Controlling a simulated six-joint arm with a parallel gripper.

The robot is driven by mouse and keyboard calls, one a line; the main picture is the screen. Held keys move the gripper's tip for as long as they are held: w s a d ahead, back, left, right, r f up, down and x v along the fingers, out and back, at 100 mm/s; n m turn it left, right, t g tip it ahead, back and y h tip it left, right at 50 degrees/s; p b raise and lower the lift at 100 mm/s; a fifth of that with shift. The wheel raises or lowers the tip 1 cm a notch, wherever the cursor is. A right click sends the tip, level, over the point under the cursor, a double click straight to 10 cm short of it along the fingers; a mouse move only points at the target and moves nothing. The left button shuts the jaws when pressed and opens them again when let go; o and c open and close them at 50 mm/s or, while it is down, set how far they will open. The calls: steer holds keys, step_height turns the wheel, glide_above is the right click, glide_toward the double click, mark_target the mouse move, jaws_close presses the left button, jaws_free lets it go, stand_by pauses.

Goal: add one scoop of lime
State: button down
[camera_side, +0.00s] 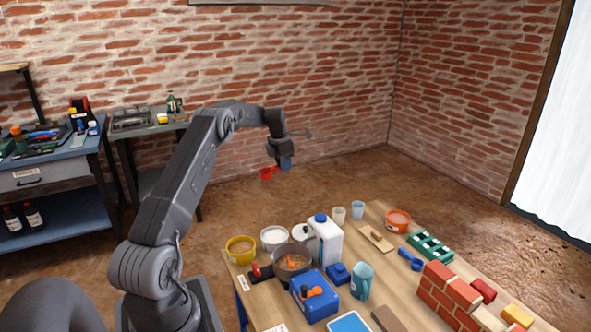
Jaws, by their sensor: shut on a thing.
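My gripper (283,157) is high above the back left of the table, shut on a small red scoop (267,173). A bit of blue shows at the fingers, and I cannot tell what it belongs to. The scoop's contents cannot be made out. A white tub (274,237) with pale contents, perhaps the lime, stands on the table below. A yellow tub (241,249) with sandy contents stands to its left. A dark pan (292,261) with brownish contents and an orange piece is in front of them.
A white jug (325,240) with a blue cap stands right of the pan. A blue box (314,296), a teal pitcher (361,281), two cups, an orange tub (397,221) and a small brick wall (449,295) crowd the table (377,262). The air around my gripper is clear.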

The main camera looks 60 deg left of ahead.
steer(key=shift+s+d+f+t, duration=0.15)
steer(key=shift+f+t, duration=0.45)
steer(key=shift+f, duration=3.55)
steer(key=shift+s+a+f+t, duration=0.1)
steer(key=shift+s+f+t, duration=0.35)
steer(key=shift+f, duration=3.75)
steer(key=shift+d+f+t, duration=0.1)
steer(key=shift+f+t, duration=0.65)
steer(key=shift+f, duration=3.4)
steer(key=shift+r, duration=2.6)
steer(key=shift+s+d+m+g+h, duration=0.25)
steer(key=shift+d+m+g, duration=0.6)
steer(key=shift+m, duration=1.2)
steer(key=shift+s+d+m+g, duration=0.3)
steer(key=shift+d+m+g, duration=0.6)
steer(key=shift+m, duration=1.1)
steer(key=shift+s+d+m+g+h, duration=0.15)
steer(key=shift+s+d+m+g, duration=0.3)
steer(key=shift+d+m, duration=1.15)
